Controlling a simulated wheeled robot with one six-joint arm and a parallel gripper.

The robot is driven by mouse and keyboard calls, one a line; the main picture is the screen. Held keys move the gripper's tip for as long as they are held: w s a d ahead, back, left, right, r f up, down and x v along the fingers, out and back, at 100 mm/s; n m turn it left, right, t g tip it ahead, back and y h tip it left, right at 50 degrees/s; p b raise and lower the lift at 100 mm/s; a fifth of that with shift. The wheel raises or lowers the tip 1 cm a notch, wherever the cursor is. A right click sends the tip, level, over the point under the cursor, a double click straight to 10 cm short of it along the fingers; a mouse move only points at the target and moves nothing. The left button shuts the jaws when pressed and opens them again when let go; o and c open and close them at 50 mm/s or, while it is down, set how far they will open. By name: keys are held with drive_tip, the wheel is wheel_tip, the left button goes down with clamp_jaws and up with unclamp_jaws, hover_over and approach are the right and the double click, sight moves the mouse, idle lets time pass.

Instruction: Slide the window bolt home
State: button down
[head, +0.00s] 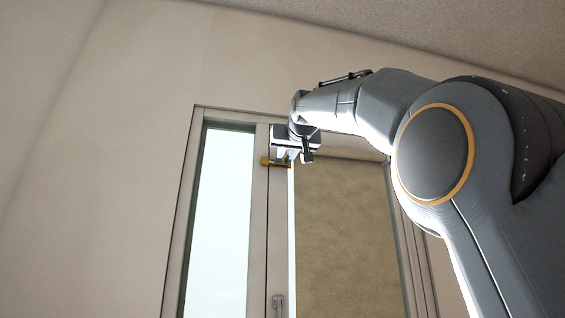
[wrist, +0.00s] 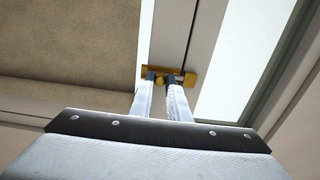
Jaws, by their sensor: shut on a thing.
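The brass window bolt (head: 266,161) sits high on the window's middle upright, close under the top of the frame. My gripper (head: 288,155) is at its right part in the head view and hides some of it. In the wrist view the bolt (wrist: 185,76) lies across the upright, and a round brass knob (wrist: 159,80) shows between my fingertips (wrist: 162,79). My gripper is shut on the knob. How far the bar reaches into its keeper cannot be told.
A bright glass pane (head: 221,215) is left of the upright and a tan panel (head: 345,235) is right of it. A clear handle (head: 278,303) is low on the upright. Bare wall (head: 110,180) is at the left, with the ceiling above.

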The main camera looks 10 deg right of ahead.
drive_tip(key=shift+a, duration=1)
drive_tip(key=c, duration=1.6)
unclamp_jaws()
drive_tip(key=shift+s, duration=0.1)
drive_tip(key=shift+s+b, duration=1.15)
drive_tip(key=shift+s, duration=1.25)
drive_tip(key=shift+a, duration=0.1)
